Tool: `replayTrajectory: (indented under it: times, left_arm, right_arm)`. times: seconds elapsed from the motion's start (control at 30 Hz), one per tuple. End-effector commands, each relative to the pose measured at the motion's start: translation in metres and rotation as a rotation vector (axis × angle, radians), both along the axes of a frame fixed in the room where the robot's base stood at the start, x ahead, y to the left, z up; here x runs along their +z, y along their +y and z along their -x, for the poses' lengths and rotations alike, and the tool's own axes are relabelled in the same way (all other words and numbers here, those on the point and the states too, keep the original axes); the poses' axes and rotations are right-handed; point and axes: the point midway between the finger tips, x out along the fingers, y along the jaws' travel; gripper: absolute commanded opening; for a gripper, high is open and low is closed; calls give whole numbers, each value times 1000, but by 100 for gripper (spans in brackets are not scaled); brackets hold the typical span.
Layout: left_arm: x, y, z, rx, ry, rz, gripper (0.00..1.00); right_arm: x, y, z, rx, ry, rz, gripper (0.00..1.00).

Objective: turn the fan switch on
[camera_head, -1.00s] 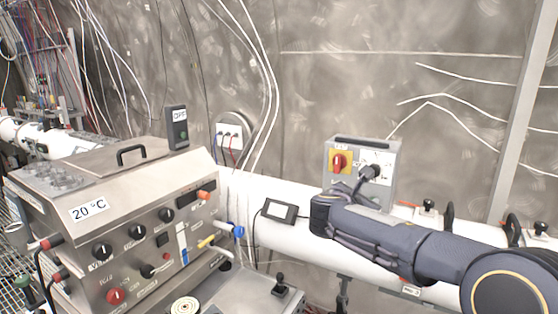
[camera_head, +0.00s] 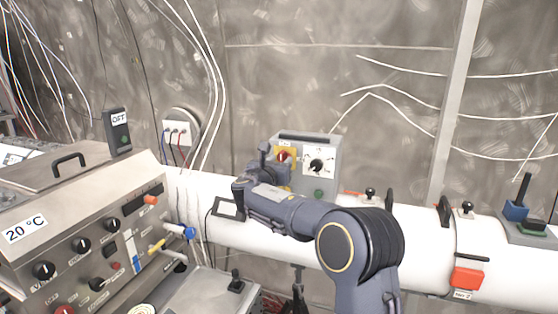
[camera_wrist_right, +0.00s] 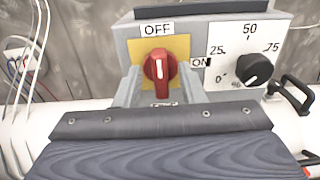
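The fan switch is a red rotary knob (camera_wrist_right: 160,72) on a yellow plate, on the front of a grey box (camera_head: 320,155). Its handle stands vertical, under the OFF label; the ON label is at its right. In the head view the red knob (camera_head: 284,156) is partly covered by my right gripper (camera_head: 272,160). In the wrist view my right gripper (camera_wrist_right: 161,88) is open, with one grey finger on each side of the knob's lower part. I cannot tell whether the fingers touch it. My left gripper is not in view.
A white pipe (camera_head: 420,235) runs under the box. A steel control cabinet (camera_head: 70,215) stands at left. The wall behind carries cables.

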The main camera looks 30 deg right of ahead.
Motion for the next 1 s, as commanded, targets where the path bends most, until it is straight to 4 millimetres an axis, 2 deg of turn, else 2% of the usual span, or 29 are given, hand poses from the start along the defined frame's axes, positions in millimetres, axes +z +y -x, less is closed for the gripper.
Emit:
replayTrajectory:
  times: [0.17,0.43,0.77,1.0]
  left_arm:
    - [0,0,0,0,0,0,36]
    - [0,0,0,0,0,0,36]
    - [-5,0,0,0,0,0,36]
    - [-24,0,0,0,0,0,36]
  right_arm:
    - [0,0,0,0,0,0,36]
    - [0,0,0,0,0,0,1]
    - [-1,0,0,0,-19,-15,0]
    - [-3,0,1,0,-110,-90,0]
